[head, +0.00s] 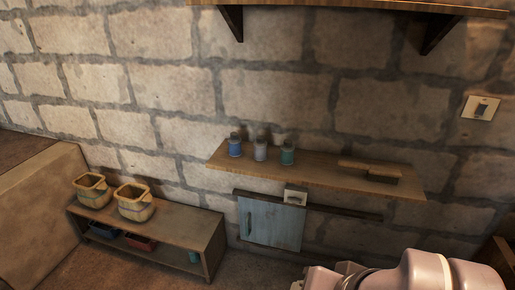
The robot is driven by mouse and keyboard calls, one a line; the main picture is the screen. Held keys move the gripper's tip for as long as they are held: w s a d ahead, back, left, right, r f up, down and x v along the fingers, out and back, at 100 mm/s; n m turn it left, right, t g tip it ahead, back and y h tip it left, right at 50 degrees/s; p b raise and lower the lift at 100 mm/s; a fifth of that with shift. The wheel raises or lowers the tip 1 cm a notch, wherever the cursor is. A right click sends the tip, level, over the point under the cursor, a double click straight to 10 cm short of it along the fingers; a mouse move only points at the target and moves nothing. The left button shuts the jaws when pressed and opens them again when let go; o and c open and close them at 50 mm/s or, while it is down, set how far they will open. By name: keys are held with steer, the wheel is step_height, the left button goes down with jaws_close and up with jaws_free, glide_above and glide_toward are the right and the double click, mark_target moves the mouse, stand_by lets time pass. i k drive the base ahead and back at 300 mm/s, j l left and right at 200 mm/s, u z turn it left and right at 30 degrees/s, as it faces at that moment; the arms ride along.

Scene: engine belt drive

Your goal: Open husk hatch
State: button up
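A blue-grey wooden door (270,223) is low on the stone wall, below a wooden shelf. It is the only hatch-like panel I see, and it looks shut. A dark upright handle shows near its left edge. A small pale plate with a picture (295,194) sits at its top right; the picture is too small to read. My pale arm fills the lower right corner, to the right of the door and nearer to me. The end of my arm is cut off by the bottom edge, and I cannot make out gripper fingers.
The wooden shelf (330,173) above the door bears three small spools or jars (260,150) and a wooden brush-like object (370,168).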

mark_target(276, 224)
steer(key=i+j, duration=0.25)
steer(key=j, duration=0.15)
steer(key=i+j, duration=0.3)
steer(key=j, duration=0.15)
steer(key=i+j, duration=0.25)
steer(key=j, duration=0.15)
steer(key=i+j, duration=0.25)
steer(key=j, duration=0.15)
steer(key=i+j, duration=0.3)
steer(key=j, duration=0.15)
steer(key=i+j, duration=0.35)
steer(key=i, duration=0.15)
steer(key=i+j, duration=0.3)
steer(key=i, duration=0.2)
